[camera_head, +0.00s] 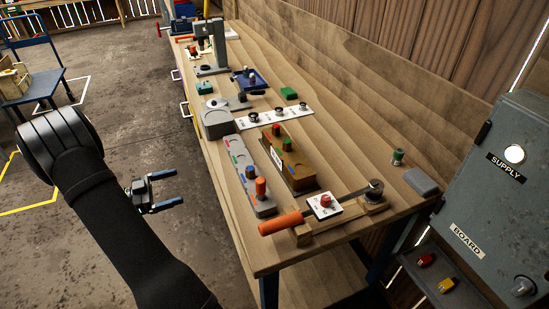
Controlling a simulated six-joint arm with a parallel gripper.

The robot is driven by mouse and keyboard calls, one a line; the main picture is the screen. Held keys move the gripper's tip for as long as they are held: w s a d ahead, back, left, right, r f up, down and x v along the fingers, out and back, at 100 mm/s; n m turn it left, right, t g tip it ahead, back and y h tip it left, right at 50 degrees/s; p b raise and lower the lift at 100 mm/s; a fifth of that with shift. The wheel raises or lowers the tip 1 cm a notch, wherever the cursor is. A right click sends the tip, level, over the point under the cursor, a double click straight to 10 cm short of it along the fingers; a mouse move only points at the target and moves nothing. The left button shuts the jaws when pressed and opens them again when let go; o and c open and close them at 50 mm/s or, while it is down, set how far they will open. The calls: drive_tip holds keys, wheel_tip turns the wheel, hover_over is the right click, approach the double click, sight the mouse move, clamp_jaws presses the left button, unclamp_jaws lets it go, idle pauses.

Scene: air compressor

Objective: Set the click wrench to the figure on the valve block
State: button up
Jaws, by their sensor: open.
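A wrench with an orange handle (285,223) and a metal shaft lies at the near end of the bench on a wooden cradle (374,209). A white plate with a red knob (325,202) sits along its shaft. The brown block (299,178) with green and red knobs may be the valve block; it has a small white label, and I cannot read a figure on it. My gripper (178,187) is open and empty, left of the bench over the floor, apart from the wrench and blocks.
The wooden bench (262,256) has a grey block (243,180) with blue and orange knobs, a white strip with dark knobs (275,116), and a green spool (398,157). A grey cabinet (490,180) marked SUPPLY and BOARD stands right. Open floor lies left.

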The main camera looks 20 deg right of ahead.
drive_tip(key=shift+a, duration=0.35)
